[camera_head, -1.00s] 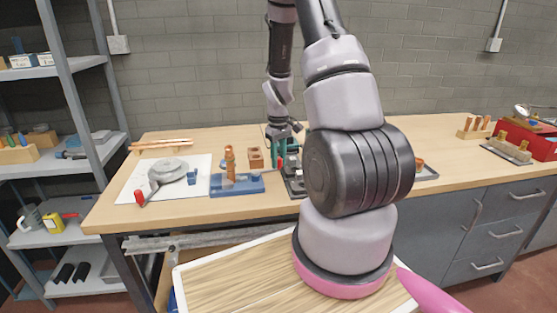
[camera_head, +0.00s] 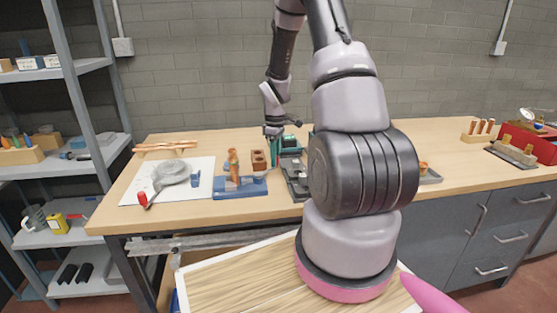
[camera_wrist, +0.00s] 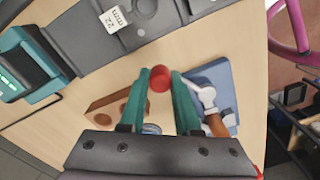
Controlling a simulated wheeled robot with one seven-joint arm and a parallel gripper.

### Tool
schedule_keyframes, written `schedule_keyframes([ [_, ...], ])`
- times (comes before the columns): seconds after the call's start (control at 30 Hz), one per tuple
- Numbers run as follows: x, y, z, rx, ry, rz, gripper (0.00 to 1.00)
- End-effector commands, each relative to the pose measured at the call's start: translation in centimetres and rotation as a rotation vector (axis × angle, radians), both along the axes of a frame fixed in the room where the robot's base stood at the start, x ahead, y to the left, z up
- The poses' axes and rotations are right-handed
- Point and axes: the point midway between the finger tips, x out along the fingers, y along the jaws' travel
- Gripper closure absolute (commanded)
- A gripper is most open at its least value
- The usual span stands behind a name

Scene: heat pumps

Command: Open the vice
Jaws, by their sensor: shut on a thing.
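The vice (camera_head: 240,190) is a low blue fixture on the bench, with an upright copper tube (camera_head: 233,162) in it. It also shows in the wrist view (camera_wrist: 222,80), right of my fingers, with a grey metal lever part (camera_wrist: 206,97) beside the copper tube. My gripper (camera_wrist: 160,84) has teal fingers, shut on a red knob (camera_wrist: 159,74) that shows between the fingertips. The knob seems to be the vice handle's end; the fingers hide its join to the lever. In the head view my gripper (camera_head: 274,155) is just right of and behind the vice.
A brown block with holes (camera_head: 258,159) stands behind the vice, close to my fingers. A dark grey tray (camera_head: 297,181) and a teal device (camera_head: 290,142) are to the right.

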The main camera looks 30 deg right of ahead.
Motion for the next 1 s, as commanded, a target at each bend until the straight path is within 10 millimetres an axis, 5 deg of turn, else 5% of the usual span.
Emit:
schedule_keyframes([
  [0.87, 1.5, 0.6, 0.1, -0.001, -0.006, 0.168, 1.00],
  [0.9, 1.5, 0.6, 0.1, -0.001, -0.006, 0.168, 0.53],
  [0.93, 1.4, 0.6, 0.1, -0.001, -0.005, 0.168, 0.42],
  [1.0, 1.4, 0.6, 0.1, -0.001, -0.005, 0.168, 0.39],
])
